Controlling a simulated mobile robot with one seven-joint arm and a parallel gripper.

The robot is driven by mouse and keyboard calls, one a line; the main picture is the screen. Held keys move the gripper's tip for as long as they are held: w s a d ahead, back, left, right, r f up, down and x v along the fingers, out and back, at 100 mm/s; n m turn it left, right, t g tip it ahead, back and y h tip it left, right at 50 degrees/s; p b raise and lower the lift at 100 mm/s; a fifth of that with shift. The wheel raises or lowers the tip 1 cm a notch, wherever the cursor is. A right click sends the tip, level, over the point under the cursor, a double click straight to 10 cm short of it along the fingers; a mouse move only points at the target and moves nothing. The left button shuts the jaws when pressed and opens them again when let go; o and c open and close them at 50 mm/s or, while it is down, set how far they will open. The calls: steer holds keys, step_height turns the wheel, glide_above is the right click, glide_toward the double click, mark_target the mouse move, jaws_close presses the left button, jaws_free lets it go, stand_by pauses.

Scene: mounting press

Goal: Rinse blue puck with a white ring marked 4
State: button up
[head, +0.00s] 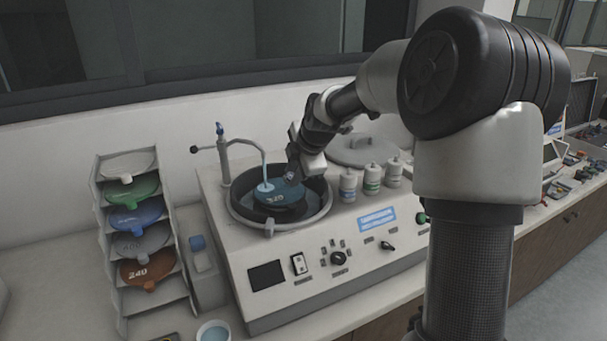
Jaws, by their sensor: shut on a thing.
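My gripper (292,172) reaches down over the right side of the round bowl (321,208) of the grinding machine. It is shut on a small bluish thing at its fingertips, which looks like the blue puck (291,177). The puck is mostly hidden and tiny here; its white ring and mark cannot be read. A bent tap (240,143) stands behind the bowl, and a pale blue stream of water (265,170) falls from its spout onto the teal disc (268,198) marked 320. The gripper is just right of the stream.
A rack (110,245) of coloured discs stands at left. A cup (213,322) of blue liquid is at the front edge. Several white bottles (348,186) and a grey round lid (360,150) sit right of the bowl. The machine's front panel (338,258) has knobs and switches.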

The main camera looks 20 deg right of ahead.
steer(key=shift+w+a+f, duration=0.3)
steer(key=shift+w+a, duration=0.55)
steer(key=shift+a, duration=0.05)
steer(key=shift+w+a+f, duration=0.35)
steer(key=shift+w+a, duration=0.5)
steer(key=shift+w+a+f, duration=0.3)
steer(key=shift+w+a, duration=0.55)
steer(key=shift+a, duration=0.05)
stand_by(0.4)
steer(key=shift+s+d+r, duration=0.2)
steer(key=shift+s+d, duration=0.55)
steer(key=shift+s, duration=0.15)
steer(key=shift+s+d+r, duration=0.25)
steer(key=shift+s+d, duration=0.55)
steer(key=shift+s, duration=0.05)
steer(key=shift+s+d+r, duration=0.2)
steer(key=shift+s+d, duration=0.55)
steer(key=shift+s, duration=0.15)
steer(key=shift+s+d+r+p, duration=0.35)
steer(key=shift+r+p, duration=0.15)
steer(key=shift+r, duration=0.35)
steer(key=shift+s+d+r+p, duration=0.3)
steer(key=shift+s+r+p, duration=0.15)
steer(key=shift+r, duration=0.35)
steer(key=shift+s+d+r+p, duration=0.35)
steer(key=shift+r+p, duration=0.15)
steer(key=shift+r, duration=0.35)
steer(key=shift+a+r+g+p, duration=0.15)
steer(key=shift+g+p, duration=0.15)
steer(key=shift+p, duration=0.25)
